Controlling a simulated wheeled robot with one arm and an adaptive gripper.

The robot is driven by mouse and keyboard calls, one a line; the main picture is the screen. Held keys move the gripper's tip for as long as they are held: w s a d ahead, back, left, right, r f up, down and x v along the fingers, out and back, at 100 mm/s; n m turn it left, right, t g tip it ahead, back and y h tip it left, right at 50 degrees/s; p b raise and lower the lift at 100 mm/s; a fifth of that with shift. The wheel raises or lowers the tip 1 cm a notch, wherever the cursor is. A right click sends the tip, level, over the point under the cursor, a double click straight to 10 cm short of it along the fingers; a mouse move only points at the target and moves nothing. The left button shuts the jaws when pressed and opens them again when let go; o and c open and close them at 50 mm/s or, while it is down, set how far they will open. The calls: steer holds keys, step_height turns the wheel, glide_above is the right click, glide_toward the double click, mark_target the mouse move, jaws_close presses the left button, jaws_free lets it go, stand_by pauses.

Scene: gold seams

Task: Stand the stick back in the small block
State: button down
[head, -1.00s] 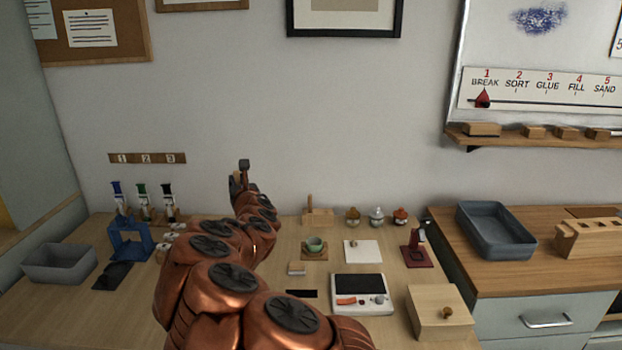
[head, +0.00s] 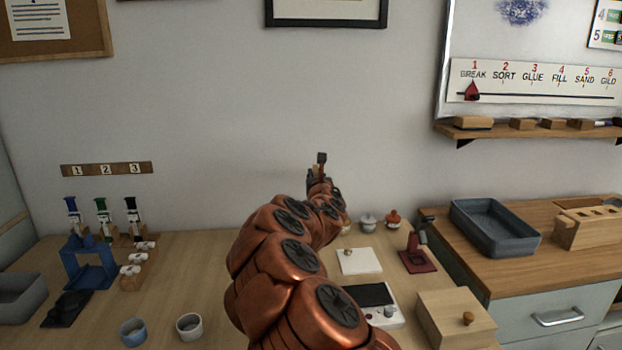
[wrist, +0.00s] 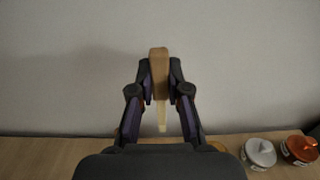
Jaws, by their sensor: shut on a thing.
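My gripper (wrist: 161,85) is shut on a wooden stick (wrist: 158,62) in the wrist view. The stick is held upright between the two fingers, with its brown, thicker end up and a paler, thinner end hanging below them. In the head view my gripper (head: 319,168) is raised in front of the wall above the back of the table, and the stick is too small to make out clearly. The small block cannot be made out in either current view; my arm covers the middle of the table.
Lidded jars (head: 368,223) stand at the back, right of my arm; they also show in the wrist view (wrist: 259,152). A white tile (head: 360,261), a dark red stand (head: 417,262) and a wooden box (head: 456,318) are to the right. Two cups (head: 189,326) stand front left.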

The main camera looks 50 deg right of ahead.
steer(key=shift+w+a+f, duration=0.2)
steer(key=shift+a+f, duration=0.05)
steer(key=shift+f, duration=0.1)
steer(key=shift+f+b, duration=0.35)
steer(key=shift+f, duration=0.05)
step_height(320, 180, down, 3)
steer(key=shift+r+b, duration=0.1)
steer(key=shift+b, duration=0.35)
steer(key=shift+s+f+b, duration=0.1)
steer(key=shift+f+b, duration=0.35)
steer(key=shift+b, duration=0.7)
stand_by(1.0)
steer(key=shift+f+b, duration=2.3)
steer(key=shift+b, duration=0.5)
stand_by(1.7)
